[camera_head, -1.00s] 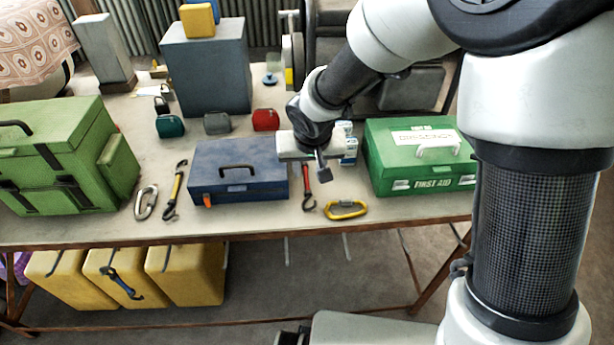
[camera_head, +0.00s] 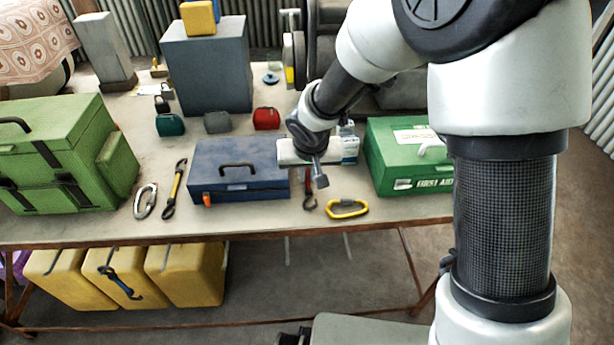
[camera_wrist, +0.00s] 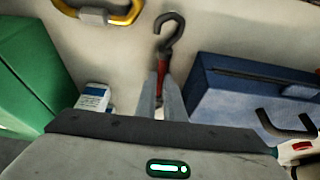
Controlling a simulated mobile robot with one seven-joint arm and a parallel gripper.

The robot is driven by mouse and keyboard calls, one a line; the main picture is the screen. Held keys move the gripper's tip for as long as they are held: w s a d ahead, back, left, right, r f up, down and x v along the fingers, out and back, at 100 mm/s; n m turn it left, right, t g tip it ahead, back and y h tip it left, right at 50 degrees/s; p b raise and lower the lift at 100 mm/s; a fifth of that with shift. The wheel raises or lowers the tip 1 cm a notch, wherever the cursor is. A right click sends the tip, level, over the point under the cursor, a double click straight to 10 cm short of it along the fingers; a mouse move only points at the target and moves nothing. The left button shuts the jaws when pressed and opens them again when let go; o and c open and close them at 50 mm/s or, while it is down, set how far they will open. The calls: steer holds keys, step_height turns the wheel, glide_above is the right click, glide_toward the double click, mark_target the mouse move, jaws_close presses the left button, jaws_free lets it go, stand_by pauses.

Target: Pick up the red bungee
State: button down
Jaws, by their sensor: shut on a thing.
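The red bungee (camera_head: 309,186) is between the blue toolbox and the yellow carabiner, near the table's front edge. Its dark hook points toward the front. In the wrist view, the red bungee (camera_wrist: 162,68) runs in between my two grey fingers, with its hook sticking out beyond them. My gripper (camera_wrist: 162,103) is shut on the bungee's red part. In the head view my gripper (camera_head: 320,178) points down and partly covers the bungee. The bungee's far end is hidden. I cannot tell whether it is clear of the tabletop.
The blue toolbox (camera_head: 240,188) is close on the left, the green first aid box (camera_head: 385,165) on the right. A yellow carabiner (camera_head: 347,208) lies to the right of the hook. A yellow bungee (camera_head: 174,190) and a silver carabiner (camera_head: 145,201) lie farther left.

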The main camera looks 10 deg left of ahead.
mark_target(308, 180)
steer(key=shift+r, duration=0.1)
step_height(308, 180, up, 10)
steer(key=p, duration=0.2)
steer(key=shift+p, duration=0.4)
